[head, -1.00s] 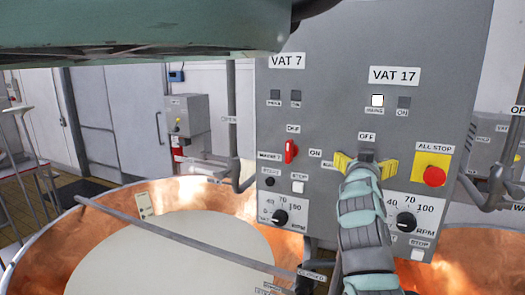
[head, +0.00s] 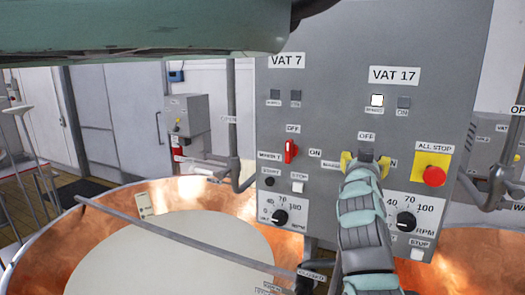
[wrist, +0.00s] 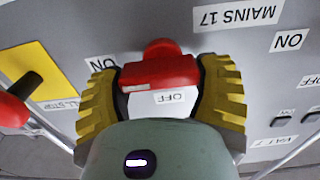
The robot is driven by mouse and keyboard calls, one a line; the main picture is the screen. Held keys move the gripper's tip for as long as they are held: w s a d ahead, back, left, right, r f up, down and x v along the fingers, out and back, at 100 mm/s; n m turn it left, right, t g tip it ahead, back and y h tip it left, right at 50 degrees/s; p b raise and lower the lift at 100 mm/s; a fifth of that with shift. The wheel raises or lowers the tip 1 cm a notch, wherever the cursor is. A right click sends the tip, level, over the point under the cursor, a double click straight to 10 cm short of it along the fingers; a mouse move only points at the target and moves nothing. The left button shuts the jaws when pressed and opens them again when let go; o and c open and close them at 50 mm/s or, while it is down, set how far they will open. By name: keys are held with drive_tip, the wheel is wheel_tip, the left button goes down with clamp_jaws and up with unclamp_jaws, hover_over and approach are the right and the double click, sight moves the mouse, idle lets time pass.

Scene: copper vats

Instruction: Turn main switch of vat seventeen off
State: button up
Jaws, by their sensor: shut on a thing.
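The grey control panel (head: 335,110) stands ahead, with the VAT 17 label (head: 395,75) at its upper right. The vat seventeen mains switch (wrist: 160,72) is red and sits between my fingers in the wrist view, which shows the panel upside down. My gripper (head: 365,163) is shut on this switch, one yellow finger pad on each side. The OFF label (wrist: 170,97) is just beside the handle, and the MAINS 17 label (wrist: 235,15) is at the upper right. The handle's exact turn is hard to tell. In the head view my gripper hides the switch. The vat 17 mains lamp (head: 377,100) glows white.
The red vat 7 switch (head: 291,151) is to the left. The red ALL STOP button (head: 434,176) on its yellow plate is close on the right. Speed dials (head: 406,222) sit below. A copper vat (head: 100,240) of pale liquid is at the lower left.

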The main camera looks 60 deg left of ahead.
drive_tip(key=n+b, duration=0.3)
drive_tip(key=shift+s+a+n, duration=0.15)
drive_tip(key=shift+n, duration=0.15)
drive_tip(key=n+b, duration=0.3)
drive_tip(key=n, duration=0.2)
drive_tip(key=shift+s+a, duration=0.1)
drive_tip(key=shift+a, duration=0.05)
drive_tip(key=n, duration=0.5)
drive_tip(key=shift+s+a, duration=0.1)
drive_tip(key=shift+a, duration=0.05)
drive_tip(key=shift+f+n, duration=0.1)
drive_tip(key=shift+n, duration=2)
drive_tip(key=o, duration=1.2)
drive_tip(key=shift+c, duration=0.2)
drive_tip(key=v, duration=1.2)
